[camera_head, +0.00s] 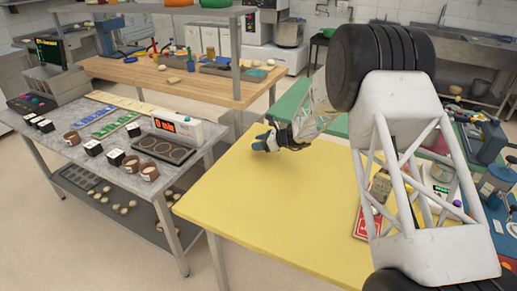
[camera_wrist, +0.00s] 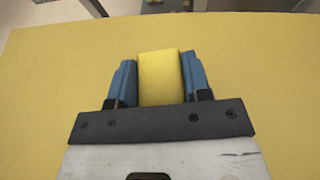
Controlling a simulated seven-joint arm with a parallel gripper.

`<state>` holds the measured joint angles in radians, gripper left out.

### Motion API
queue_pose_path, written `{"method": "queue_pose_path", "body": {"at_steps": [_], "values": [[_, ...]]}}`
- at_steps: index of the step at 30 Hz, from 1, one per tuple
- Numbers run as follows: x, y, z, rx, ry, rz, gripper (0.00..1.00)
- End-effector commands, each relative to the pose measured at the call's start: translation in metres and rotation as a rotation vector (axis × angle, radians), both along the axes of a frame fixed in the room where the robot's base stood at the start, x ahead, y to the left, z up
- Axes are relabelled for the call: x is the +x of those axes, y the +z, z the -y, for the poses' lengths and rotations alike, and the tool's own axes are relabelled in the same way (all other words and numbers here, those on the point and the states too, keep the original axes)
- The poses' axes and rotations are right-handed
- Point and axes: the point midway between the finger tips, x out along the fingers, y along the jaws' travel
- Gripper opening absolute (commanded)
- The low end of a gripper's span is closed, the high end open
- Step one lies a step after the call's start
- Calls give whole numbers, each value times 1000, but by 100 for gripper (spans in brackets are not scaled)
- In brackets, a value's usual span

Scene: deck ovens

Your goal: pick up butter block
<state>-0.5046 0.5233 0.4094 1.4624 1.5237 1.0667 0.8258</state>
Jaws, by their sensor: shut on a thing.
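The butter block (camera_wrist: 160,78) is a yellow block between the two blue fingers of my gripper (camera_wrist: 159,80) in the wrist view. The fingers are shut on its two sides. Behind the block lies the yellow table top (camera_wrist: 40,100), close to it in colour. In the head view my gripper (camera_head: 265,142) is over the far left part of the yellow table (camera_head: 270,205). The block cannot be made out clearly there. I cannot tell how far the block is above the table top.
A grey table with a scale (camera_head: 178,128), brown cups and black-and-white boxes stands at the left. A wooden bench (camera_head: 190,88) with a shelf stands behind. A red-edged item (camera_head: 367,222) and other clutter lie at the right. The yellow table's front left is clear.

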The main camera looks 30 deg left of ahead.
Motion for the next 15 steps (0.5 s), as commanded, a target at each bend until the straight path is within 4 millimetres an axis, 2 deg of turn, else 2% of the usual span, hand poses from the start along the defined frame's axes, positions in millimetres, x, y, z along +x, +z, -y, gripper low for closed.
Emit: {"method": "queue_pose_path", "body": {"at_steps": [15], "values": [[-60, 10, 46, 0, 0, 0, 20]]}}
